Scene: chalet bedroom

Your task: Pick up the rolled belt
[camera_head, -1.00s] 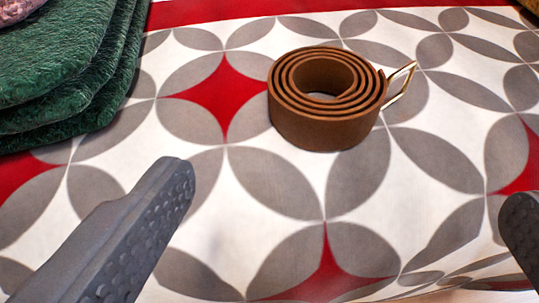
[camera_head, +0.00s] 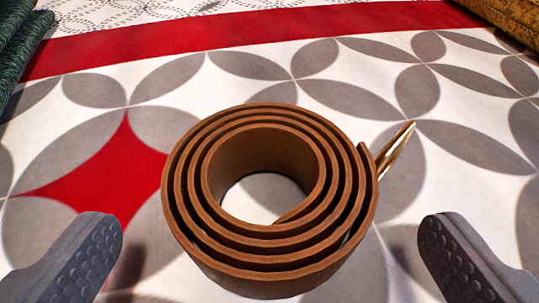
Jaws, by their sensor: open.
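The rolled belt (camera_head: 275,255) is a brown coil with several turns, resting on its edge on the patterned cloth. Its gold buckle (camera_head: 394,150) sticks out at the upper right of the coil. My gripper (camera_head: 272,250) is open, with one grey finger to the left of the belt and one to the right. The fingertips are near the coil's front part, and a gap shows between each finger and the belt. Nothing is held.
The cloth (camera_head: 250,85) is white with grey petals, red diamonds and a red band across the back. A green folded textile (camera_head: 22,50) is at the upper left edge. A yellow-brown textured thing (camera_head: 505,18) is at the upper right corner. The cloth around the belt is clear.

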